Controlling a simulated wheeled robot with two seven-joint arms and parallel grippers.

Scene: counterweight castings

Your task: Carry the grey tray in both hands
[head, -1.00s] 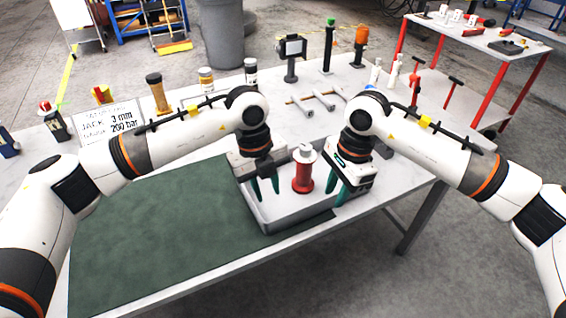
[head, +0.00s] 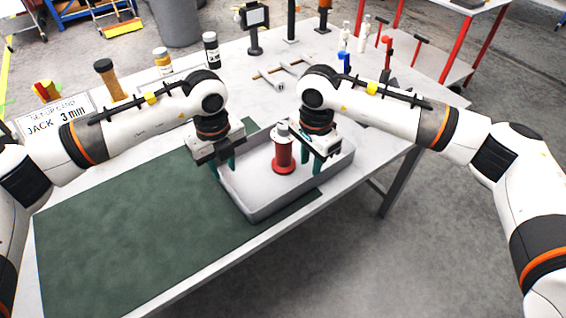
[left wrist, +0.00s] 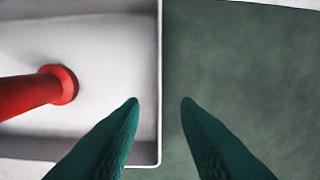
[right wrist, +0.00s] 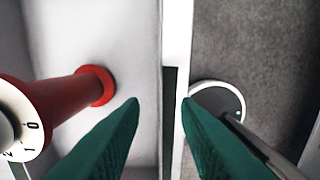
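The grey tray (head: 256,207) rests on the table, partly over the green mat. A red jack (head: 283,158) with a pale numbered top stands upright inside it. My left gripper (head: 222,168) is open at the tray's left side. In the left wrist view, its fingers (left wrist: 160,100) are apart, with the tray wall between them, mat to the right. My right gripper (head: 311,165) is open at the tray's right side. In the right wrist view, its fingers (right wrist: 160,100) stand apart on either side of the wall, beside the jack (right wrist: 60,105). I cannot tell whether any finger touches the wall.
The green mat (head: 130,230) lies left of the tray. The table's near edge is close to the tray. A set-up card (head: 55,115), several bottles and a small screen on a stand (head: 255,20) are behind. A red-legged cart (head: 460,60) stands at the back right.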

